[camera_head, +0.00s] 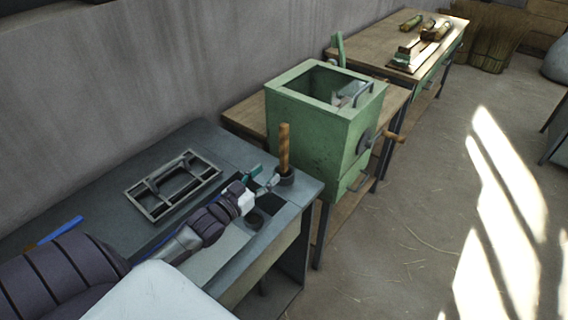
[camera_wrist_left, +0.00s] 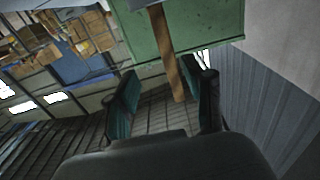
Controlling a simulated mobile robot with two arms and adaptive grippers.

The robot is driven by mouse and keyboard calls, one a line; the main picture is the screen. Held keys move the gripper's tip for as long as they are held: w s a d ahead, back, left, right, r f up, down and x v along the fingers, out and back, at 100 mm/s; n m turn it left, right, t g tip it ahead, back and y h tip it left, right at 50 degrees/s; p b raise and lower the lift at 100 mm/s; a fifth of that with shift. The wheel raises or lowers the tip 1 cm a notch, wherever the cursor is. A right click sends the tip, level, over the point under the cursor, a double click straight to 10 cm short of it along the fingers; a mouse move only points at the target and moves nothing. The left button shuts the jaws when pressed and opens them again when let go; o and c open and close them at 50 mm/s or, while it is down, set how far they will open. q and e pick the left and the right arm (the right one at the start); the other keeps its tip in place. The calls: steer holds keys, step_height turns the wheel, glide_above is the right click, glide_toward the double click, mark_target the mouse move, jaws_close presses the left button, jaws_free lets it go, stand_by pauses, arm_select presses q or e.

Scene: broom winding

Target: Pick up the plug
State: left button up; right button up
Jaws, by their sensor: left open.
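The likely plug is an upright wooden rod (camera_head: 284,145) with a dark round base, at the right end of the grey bench. In the left wrist view the wooden rod (camera_wrist_left: 168,60) appears between the fingers, with the green box behind it. My left gripper (camera_head: 263,179) is open, with teal finger pads, close to the rod's lower part on its left side. It holds nothing; I cannot tell whether a finger touches the rod. The gripper (camera_wrist_left: 166,78) also shows in the left wrist view. My right gripper is not in view.
A metal frame (camera_head: 146,206) lies on the grey bench (camera_head: 90,190) beside my arm. A green box machine (camera_head: 312,127) with a crank stands just beyond the rod. Floor to the right is free.

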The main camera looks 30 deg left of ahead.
mark_target(282, 158)
arm_select(q)
steer(key=w, duration=0.3)
steer(key=shift+w+a+f, duration=0.15)
steer(key=shift+w+f, duration=0.1)
steer(key=shift+w, duration=0.1)
steer(key=w, duration=0.2)
steer(key=w+p, duration=0.1)
steer(key=shift+r, duration=0.25)
steer(key=w, duration=0.3)
steer(key=shift+w+f, duration=0.2)
steer(key=shift+f, duration=0.1)
steer(key=shift+w, duration=0.1)
steer(key=c, duration=0.8)
jaws_close()
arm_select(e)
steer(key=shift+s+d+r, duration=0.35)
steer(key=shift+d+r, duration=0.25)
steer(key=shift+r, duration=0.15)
